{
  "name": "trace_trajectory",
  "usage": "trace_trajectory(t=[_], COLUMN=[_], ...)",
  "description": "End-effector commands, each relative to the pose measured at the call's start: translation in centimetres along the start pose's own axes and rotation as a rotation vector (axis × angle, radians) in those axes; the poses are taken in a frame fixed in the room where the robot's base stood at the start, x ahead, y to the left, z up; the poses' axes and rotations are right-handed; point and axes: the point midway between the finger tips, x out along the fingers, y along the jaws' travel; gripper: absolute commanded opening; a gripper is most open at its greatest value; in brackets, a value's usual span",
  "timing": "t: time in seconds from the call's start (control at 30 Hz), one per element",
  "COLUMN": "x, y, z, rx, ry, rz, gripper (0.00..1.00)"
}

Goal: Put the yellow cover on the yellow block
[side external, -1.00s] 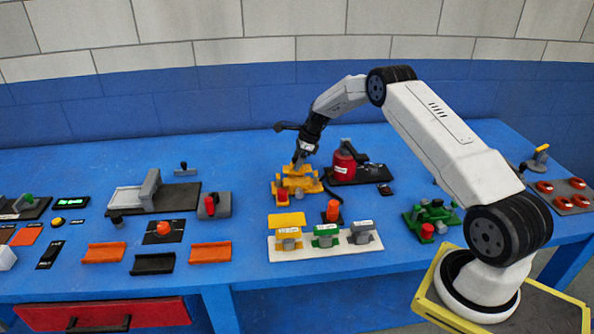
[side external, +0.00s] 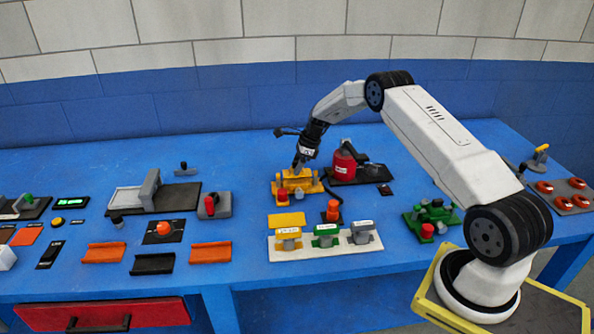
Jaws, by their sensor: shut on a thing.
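My gripper (side external: 298,168) points down over the yellow fixture in the middle of the table and is shut on a yellow piece, which appears to be the yellow cover (side external: 295,174). The cover sits directly over the yellow block (side external: 296,187), low against it. I cannot tell whether it is fully seated or slightly above. The fingertips are small, and the far side of the block is hidden.
A red cylinder on a black base (side external: 345,162) stands close to the right of my gripper. A green fixture (side external: 430,216) is further right.

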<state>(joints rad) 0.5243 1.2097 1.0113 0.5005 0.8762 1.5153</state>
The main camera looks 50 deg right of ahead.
Motion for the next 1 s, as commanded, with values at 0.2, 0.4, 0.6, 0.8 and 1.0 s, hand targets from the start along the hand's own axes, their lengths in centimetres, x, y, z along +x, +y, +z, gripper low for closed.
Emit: trace_trajectory(t=[0.2,0.4,0.6,0.8,1.0], x=[0.0,0.0,0.3,0.7,1.0], y=[0.0,0.0,0.0,0.0,0.0], z=[0.0,0.0,-0.1,-0.3,-0.4], rx=[0.0,0.0,0.0,0.0,0.0], ry=[0.0,0.0,0.0,0.0,0.0], rz=[-0.001,0.0,0.0,0.0,0.0], gripper=[0.0,0.0,0.0,0.0,0.0])
